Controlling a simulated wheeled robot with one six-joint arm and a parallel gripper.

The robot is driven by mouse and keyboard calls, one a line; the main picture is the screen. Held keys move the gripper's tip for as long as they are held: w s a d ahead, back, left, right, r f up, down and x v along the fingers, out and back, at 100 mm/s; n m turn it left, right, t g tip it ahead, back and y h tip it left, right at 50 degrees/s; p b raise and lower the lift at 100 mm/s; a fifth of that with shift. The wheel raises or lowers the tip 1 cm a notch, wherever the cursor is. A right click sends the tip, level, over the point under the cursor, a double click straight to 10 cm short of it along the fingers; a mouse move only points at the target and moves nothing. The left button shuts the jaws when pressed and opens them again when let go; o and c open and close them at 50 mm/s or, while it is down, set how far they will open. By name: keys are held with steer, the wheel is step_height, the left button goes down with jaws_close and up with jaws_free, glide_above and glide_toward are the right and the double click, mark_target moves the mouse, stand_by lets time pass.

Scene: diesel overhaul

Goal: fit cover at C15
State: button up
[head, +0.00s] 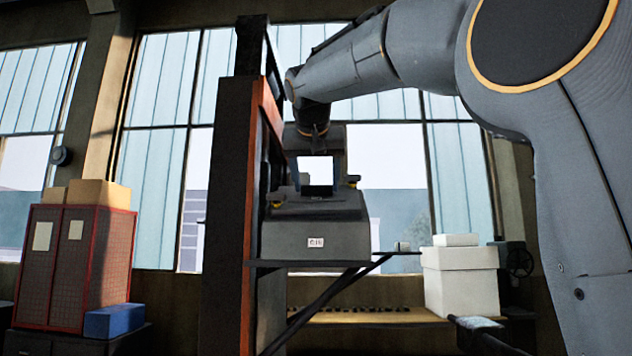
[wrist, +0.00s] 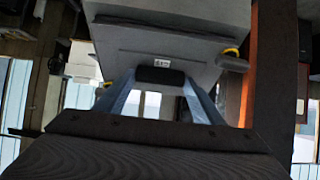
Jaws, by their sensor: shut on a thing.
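A grey housing (head: 310,235) with a small white label (head: 315,243), its text too small to read surely, sits on a bracket by the dark post. Its sloped grey upper part (head: 292,206) looks like the cover; I cannot tell whether it is seated or slightly raised. My gripper (head: 318,190) is above it, pointing down, shut on the black handle on top. In the wrist view, my two blue-grey fingers close on the black handle (wrist: 160,75), with the grey housing (wrist: 165,40) beyond. A yellow-marked latch (wrist: 232,53) shows at its side.
The dark post with an orange edge (head: 266,110) rises close to the left of the housing. A bench (head: 400,316) lies below at right, with white boxes (head: 460,280). A red cabinet (head: 70,268) and a blue box (head: 114,321) stand at left.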

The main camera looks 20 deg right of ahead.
steer(key=shift+r, duration=0.1)
stand_by(0.3)
steer(key=o, duration=1.4)
steer(key=shift+c, duration=0.2)
steer(key=b+v, duration=0.2)
steer(key=v, duration=0.5)
steer(key=shift+s, duration=0.35)
